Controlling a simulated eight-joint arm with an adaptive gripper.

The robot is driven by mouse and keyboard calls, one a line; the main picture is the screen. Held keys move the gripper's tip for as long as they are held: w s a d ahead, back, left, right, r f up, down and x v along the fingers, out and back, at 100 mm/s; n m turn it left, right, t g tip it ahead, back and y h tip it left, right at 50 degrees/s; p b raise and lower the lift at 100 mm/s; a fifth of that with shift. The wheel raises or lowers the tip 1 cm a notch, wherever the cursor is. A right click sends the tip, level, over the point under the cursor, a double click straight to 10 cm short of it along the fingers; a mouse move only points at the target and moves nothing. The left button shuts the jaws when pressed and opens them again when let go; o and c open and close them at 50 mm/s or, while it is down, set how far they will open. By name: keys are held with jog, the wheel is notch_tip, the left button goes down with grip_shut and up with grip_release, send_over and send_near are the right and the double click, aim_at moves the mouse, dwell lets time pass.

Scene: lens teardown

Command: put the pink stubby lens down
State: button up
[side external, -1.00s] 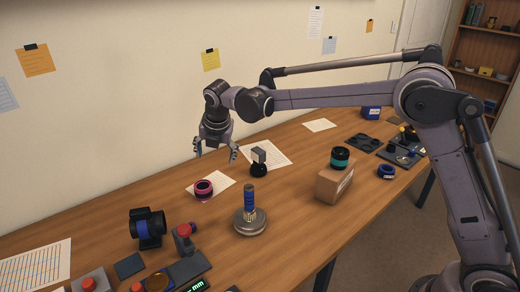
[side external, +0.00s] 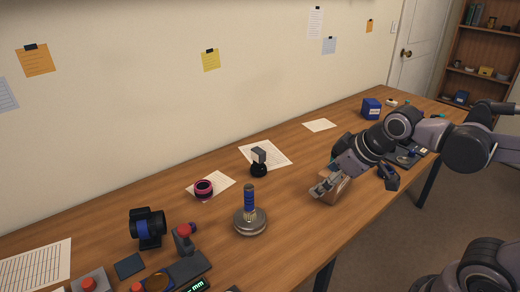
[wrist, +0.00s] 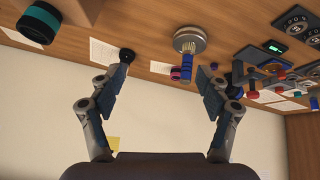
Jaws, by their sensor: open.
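The pink stubby lens (side external: 203,189) rests on a white paper sheet on the table, left of centre in the side view. It is dark with pink bands. In the wrist view it shows small and far off (wrist: 175,73), beside the blue stack. My gripper (side external: 354,190) is on the right, by the cardboard box (side external: 338,188), well away from the pink lens. Its fingers are spread wide with nothing between them, as the wrist view also shows (wrist: 165,82).
A blue column on a round metal base (side external: 250,222) stands between my gripper and the pink lens. A black-footed grey block (side external: 259,163) stands behind. A teal-banded lens (wrist: 38,24) is close in the wrist view. Devices crowd the front left.

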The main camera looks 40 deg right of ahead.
jog(key=s+m, duration=0.1)
jog(key=s+f+m, duration=0.2)
jog(key=shift+s+d+f, duration=0.15)
jog(key=shift+d+f, duration=0.05)
jog(key=shift+d, duration=0.05)
dwell(1.2)
